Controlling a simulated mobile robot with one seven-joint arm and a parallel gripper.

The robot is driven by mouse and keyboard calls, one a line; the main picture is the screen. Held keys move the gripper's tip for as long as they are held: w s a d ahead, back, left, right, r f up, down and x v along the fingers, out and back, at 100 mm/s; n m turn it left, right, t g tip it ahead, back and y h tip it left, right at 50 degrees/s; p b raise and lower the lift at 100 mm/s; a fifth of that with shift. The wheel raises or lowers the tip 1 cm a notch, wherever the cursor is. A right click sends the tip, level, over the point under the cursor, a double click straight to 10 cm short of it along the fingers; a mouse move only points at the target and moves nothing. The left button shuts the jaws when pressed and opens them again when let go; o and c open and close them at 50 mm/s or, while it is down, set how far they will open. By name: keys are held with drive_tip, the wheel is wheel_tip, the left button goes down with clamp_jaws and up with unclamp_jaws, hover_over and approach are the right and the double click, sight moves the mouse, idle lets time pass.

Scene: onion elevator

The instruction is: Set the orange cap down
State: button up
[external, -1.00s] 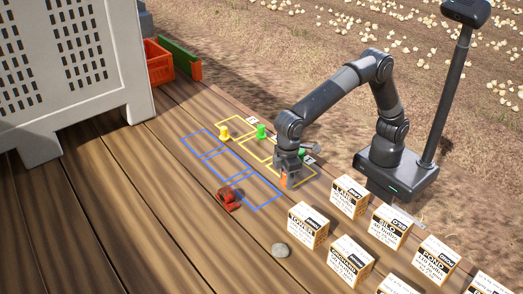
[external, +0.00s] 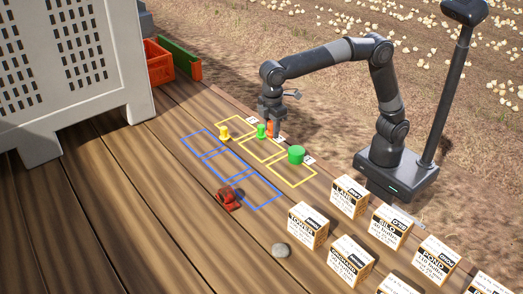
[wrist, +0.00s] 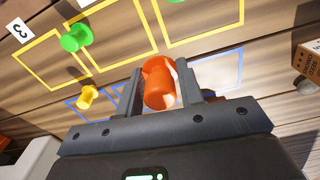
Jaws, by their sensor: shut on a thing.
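My gripper (external: 270,130) is shut on the orange cap (wrist: 158,84), which shows between the two fingers in the wrist view. In the external view the cap (external: 270,126) is partly hidden by the fingers, just right of a small green cap (external: 262,131). It appears to be held above the deck, near the far side of the yellow outlined boxes (external: 262,150); its exact height is hard to tell. A yellow cap (external: 224,133) stands at the left yellow box, and a larger green cap (external: 296,154) stands at the right one.
Blue outlined boxes (external: 254,207) lie in front of the yellow ones. A red object (external: 228,199) is beside them, with a grey stone (external: 281,250) nearer. Several labelled cartons (external: 308,225) stand at lower right, and a large pale crate (external: 70,122) at left.

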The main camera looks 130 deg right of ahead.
drive_tip(key=s+d+n, duration=0.2)
drive_tip(key=d+n, duration=0.3)
drive_tip(key=d, duration=0.6)
drive_tip(key=shift+n, duration=0.3)
drive_tip(key=w+a+f, duration=0.4)
drive_tip(key=w+a, duration=0.1)
drive_tip(key=w+a+f, duration=0.2)
drive_tip(key=w+a, duration=0.1)
drive_tip(key=shift+w+f, duration=0.1)
drive_tip(key=shift+f, duration=2.35)
drive_tip(key=o, duration=0.9)
drive_tip(key=shift+f, duration=0.15)
drive_tip(key=shift+o, duration=0.3)
